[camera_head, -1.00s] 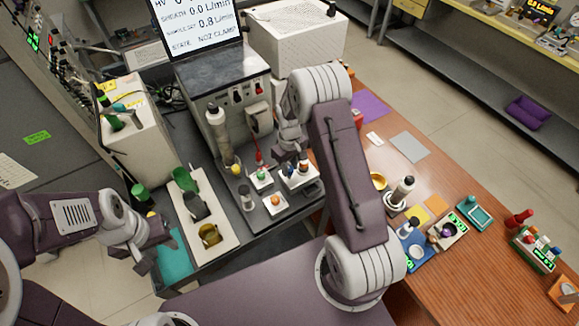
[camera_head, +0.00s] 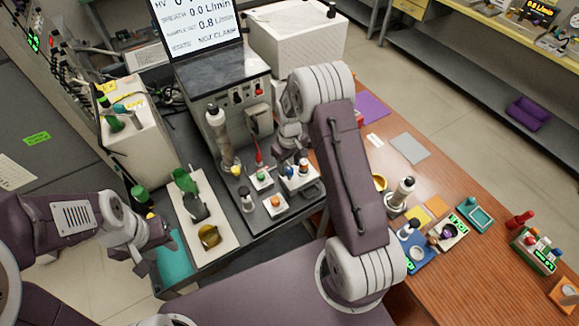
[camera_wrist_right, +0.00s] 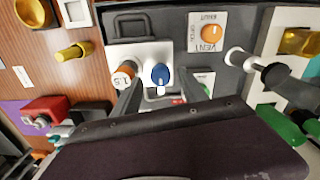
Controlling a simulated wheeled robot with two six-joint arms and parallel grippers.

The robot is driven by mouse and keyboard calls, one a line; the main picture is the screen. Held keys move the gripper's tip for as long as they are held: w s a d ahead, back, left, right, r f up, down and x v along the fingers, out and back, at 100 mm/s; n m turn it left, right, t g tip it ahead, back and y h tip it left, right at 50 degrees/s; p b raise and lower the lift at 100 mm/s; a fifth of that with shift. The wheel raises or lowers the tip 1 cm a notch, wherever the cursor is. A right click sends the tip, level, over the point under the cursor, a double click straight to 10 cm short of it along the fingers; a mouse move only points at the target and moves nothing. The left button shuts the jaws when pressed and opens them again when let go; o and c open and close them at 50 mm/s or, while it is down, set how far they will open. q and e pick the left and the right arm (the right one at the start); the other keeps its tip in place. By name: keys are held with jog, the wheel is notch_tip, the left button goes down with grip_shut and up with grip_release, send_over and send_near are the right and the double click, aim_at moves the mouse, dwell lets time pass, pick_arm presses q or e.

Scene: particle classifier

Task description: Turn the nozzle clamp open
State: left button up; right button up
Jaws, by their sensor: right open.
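A small white-based fixture (camera_head: 301,183) with a blue knob and an orange-topped part stands on the dark bench in the head view. In the right wrist view the blue knob (camera_wrist_right: 160,75) has a white pointer; an orange-topped cylinder (camera_wrist_right: 123,76) stands left of it. I cannot read a label naming the nozzle clamp. My right gripper (camera_wrist_right: 163,90) is open, its fingers on either side of the blue knob; contact is not clear. In the head view my right gripper (camera_head: 291,148) is over the fixture, partly hidden by my arm. My left gripper (camera_head: 158,241) is by a teal mat; its jaws are unclear.
The VENT knob (camera_wrist_right: 211,36) sits beside the fixture. A red-handled lever (camera_head: 259,157) and a white-grey cylinder (camera_head: 217,130) stand to the left. The screen (camera_head: 200,25) reads "NOZ CLAMP". A wooden bench lies right.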

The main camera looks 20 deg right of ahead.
aim_at(290, 169)
notch_tip(290, 169, up, 8)
jog(key=b, duration=0.1)
jog(key=shift+s, duration=0.1)
dwell(0.3)
